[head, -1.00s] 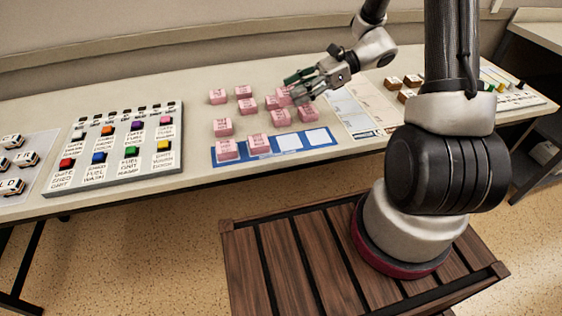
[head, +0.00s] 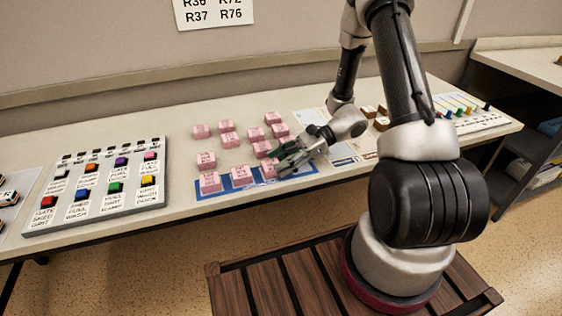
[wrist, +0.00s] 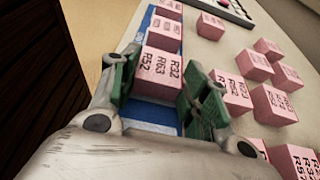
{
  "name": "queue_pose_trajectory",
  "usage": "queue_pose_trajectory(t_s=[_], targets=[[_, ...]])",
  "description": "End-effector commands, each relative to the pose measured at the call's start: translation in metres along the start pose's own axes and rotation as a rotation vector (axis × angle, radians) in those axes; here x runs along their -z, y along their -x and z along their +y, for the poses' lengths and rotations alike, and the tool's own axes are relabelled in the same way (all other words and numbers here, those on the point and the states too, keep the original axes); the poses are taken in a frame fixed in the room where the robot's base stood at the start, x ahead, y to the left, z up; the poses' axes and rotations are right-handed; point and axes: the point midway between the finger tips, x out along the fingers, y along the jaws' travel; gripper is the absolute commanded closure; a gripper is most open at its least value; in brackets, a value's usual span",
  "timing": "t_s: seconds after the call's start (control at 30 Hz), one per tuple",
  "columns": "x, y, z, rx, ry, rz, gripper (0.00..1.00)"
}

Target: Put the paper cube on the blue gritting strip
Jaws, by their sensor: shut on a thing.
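My gripper (head: 279,163) is shut on a pink paper cube (head: 268,171), gripping it from two sides. In the wrist view the held cube (wrist: 161,70) reads R32, R63, R52 and sits between the green fingers. It is over the blue gritting strip (head: 229,189), in line with two pink cubes (head: 210,181) (head: 241,176) standing on the strip's left part. I cannot tell whether the held cube touches the strip. The strip (wrist: 150,113) also shows below the cube in the wrist view.
Several other pink cubes (head: 228,140) stand behind the strip, close to my gripper. A grey button panel (head: 105,205) is to the left. Printed sheets (head: 312,116) and brown blocks (head: 381,124) are to the right. The table's front edge runs just before the strip.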

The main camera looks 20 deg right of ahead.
Motion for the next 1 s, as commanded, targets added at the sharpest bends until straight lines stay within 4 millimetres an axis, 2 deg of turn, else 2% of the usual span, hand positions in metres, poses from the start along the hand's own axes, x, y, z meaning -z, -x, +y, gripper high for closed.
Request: queue_pose_trajectory(t_s=[0.27,0.3,0.4,0.77,0.87,1.0], targets=[[0.002,-0.001,0.0,0.0,0.0,0.0,0.78],[0.002,-0.001,0.0,0.0,0.0,0.0,0.51],[0.002,-0.001,0.0,0.0,0.0,0.0,0.33],[0.0,0.0,0.0,0.0,0.001,0.0,0.33],[-0.001,0.009,-0.001,0.001,0.0,-0.001,0.33],[-0.001,0.037,-0.001,0.004,0.001,0.001,0.33]])
